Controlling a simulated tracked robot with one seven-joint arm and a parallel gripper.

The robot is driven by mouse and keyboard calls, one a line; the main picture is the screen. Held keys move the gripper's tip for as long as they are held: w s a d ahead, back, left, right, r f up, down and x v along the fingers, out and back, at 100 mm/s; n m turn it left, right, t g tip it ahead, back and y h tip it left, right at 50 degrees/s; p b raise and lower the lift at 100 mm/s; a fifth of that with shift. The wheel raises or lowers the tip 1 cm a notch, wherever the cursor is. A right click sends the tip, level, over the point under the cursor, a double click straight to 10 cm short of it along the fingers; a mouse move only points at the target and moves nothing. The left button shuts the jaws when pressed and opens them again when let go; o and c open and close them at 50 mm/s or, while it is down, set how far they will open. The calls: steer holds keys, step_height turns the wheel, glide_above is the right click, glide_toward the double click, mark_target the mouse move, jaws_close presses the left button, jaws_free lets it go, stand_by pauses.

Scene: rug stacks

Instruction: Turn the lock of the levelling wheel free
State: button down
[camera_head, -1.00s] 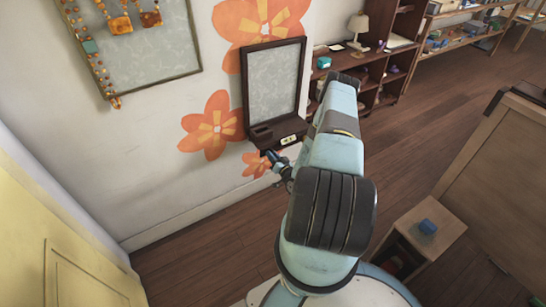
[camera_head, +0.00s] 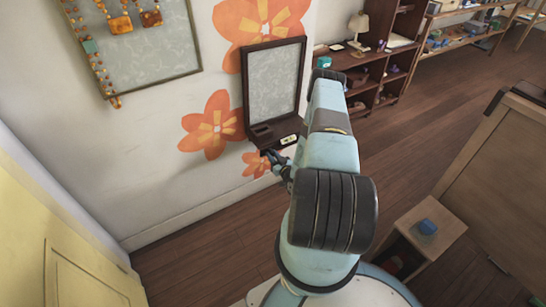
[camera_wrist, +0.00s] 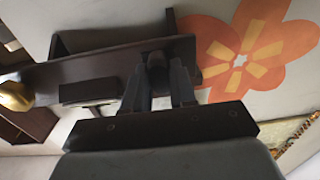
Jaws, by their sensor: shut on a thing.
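The wall has orange flower paintings (camera_head: 212,125) and a jewellery board (camera_head: 150,45). A yellow cabinet (camera_head: 60,235) stands at lower left. A wooden stool (camera_head: 447,226) bears a blue object (camera_head: 428,227) at right. Bare floor (camera_head: 200,250) lies between cabinet and arm.

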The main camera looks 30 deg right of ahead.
steer(key=shift+w, duration=0.15)
steer(key=c, duration=0.9)
jaws_free()
steer(key=s, duration=1.4)
steer(key=shift+d+f, duration=0.1)
steer(key=shift+d, duration=0.15)
